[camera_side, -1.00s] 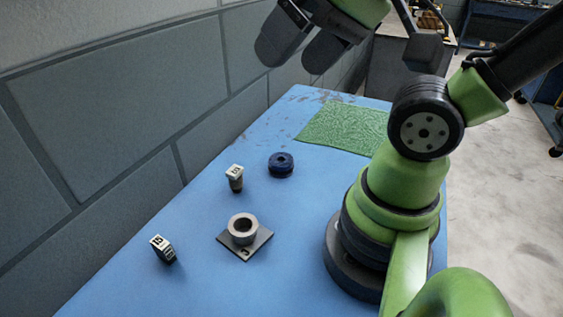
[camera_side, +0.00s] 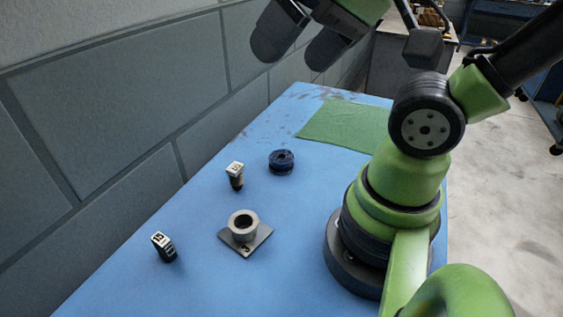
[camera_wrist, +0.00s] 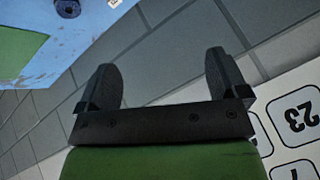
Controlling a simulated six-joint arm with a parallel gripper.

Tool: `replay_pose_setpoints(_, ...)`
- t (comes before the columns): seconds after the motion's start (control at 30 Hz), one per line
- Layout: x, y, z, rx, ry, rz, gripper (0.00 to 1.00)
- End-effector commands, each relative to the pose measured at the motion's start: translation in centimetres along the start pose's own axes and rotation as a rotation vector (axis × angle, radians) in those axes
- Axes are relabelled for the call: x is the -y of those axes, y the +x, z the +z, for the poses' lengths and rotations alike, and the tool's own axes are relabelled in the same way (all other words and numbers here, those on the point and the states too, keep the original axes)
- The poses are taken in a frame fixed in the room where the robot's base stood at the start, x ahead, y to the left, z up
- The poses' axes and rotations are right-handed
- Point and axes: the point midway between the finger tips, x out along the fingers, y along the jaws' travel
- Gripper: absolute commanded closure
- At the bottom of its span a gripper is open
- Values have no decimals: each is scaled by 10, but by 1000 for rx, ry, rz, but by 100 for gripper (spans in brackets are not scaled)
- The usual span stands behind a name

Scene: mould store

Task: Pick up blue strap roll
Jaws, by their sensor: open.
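The blue strap roll (camera_side: 281,161) is a dark blue ring lying flat on the blue table, left of the green mat. It also shows at the top edge of the wrist view (camera_wrist: 68,7), partly cut off. My gripper (camera_side: 292,45) is open and empty at the top of the side view, high above the table and well apart from the roll. In the wrist view its two dark fingers (camera_wrist: 163,80) stand wide apart with only the grey wall between them.
On the blue table (camera_side: 200,215) stand a small white-topped stamp (camera_side: 235,175), a grey ring on a square plate (camera_side: 243,229) and another dark, white-topped stamp (camera_side: 163,246). A green mat (camera_side: 345,127) lies at the back. A block wall (camera_side: 100,120) runs along the left.

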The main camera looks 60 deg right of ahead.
Motion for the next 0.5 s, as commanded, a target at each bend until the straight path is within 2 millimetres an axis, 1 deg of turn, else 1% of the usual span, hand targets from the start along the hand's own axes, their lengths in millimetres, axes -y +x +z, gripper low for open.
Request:
replay_pose_setpoints(0.07,-1,6,-4,6,12,10,8)
replay_pose_setpoints(0.13,-4,16,-10,14,30,27,8)
replay_pose_setpoints(0.17,-6,23,-14,17,42,36,8)
replay_pose_setpoints(0.27,-17,50,-28,26,92,82,8)
replay_pose_setpoints(0.3,-23,62,-33,28,115,104,8)
replay_pose_setpoints(0.37,-35,80,-39,30,153,140,8)
replay_pose_setpoints(0.4,-44,92,-42,30,177,166,8)
replay_pose_setpoints(0.47,-59,110,-44,30,209,210,8)
replay_pose_setpoints(0.5,-70,121,-45,32,231,241,8)
